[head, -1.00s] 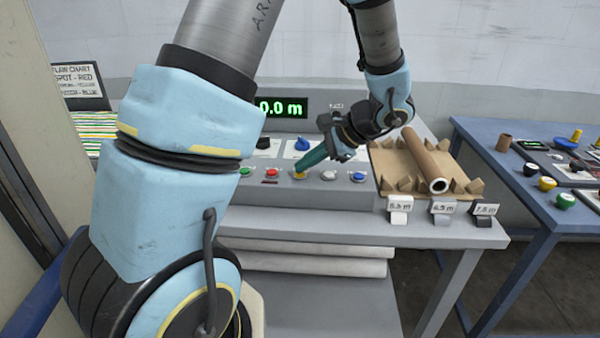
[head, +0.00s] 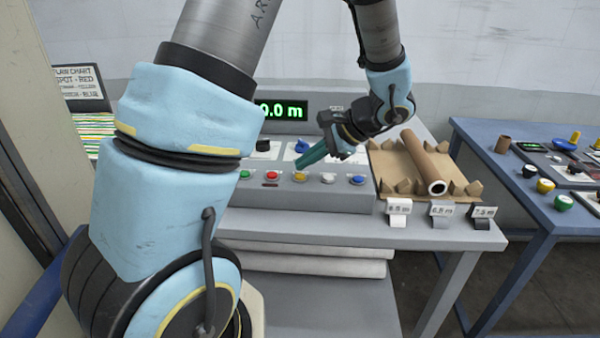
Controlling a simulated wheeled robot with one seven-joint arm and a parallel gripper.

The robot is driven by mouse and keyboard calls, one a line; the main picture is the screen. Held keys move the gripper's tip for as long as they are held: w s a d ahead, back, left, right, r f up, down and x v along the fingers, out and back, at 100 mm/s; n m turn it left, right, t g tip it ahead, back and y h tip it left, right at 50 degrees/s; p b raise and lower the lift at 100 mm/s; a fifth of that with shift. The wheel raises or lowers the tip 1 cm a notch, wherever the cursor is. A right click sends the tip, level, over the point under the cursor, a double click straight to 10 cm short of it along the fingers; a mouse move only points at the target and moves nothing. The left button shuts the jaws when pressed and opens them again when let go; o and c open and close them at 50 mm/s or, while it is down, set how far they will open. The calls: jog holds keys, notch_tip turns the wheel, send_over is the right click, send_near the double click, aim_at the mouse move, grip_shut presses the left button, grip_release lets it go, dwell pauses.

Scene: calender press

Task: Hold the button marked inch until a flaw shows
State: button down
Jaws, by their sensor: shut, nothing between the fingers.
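A grey control box (head: 310,198) carries a row of buttons: green (head: 245,174), red (head: 271,176), yellow (head: 300,177), white (head: 328,178) and blue (head: 358,180). No button marking is readable, so I cannot tell which one is inch. No flaw is visible.
A blue knob (head: 305,147) and a black knob (head: 263,145) sit behind the buttons. A brown roll (head: 425,160) lies in a cardboard cradle at right, with small length cards (head: 441,208) in front. A flaw chart (head: 80,82) stands at left. A blue table (head: 515,175) holds loose parts.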

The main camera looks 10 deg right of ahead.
aim_at(303, 176)
jog(key=shift+r, duration=0.1)
notch_tip(303, 176, up, 5)
jog(key=p, duration=0.3)
jog(key=shift+p, duration=0.35)
jog(key=shift+s+a, duration=0.1)
jog(key=shift+a, duration=0.2)
jog(key=s+a+n+g+h, duration=0.1)
jog(key=s+a+n+h, duration=0.2)
jog(key=a+n, duration=0.3)
jog(key=s+a+f+n+g+h, duration=0.1)
jog(key=s+a+n+h, duration=0.3)
jog(key=a+n, duration=0.3)
jog(key=shift+a+f+n+g+h, duration=0.2)
jog(key=shift+a+n+g+h, duration=0.15)
jog(key=shift+h, duration=0.25)
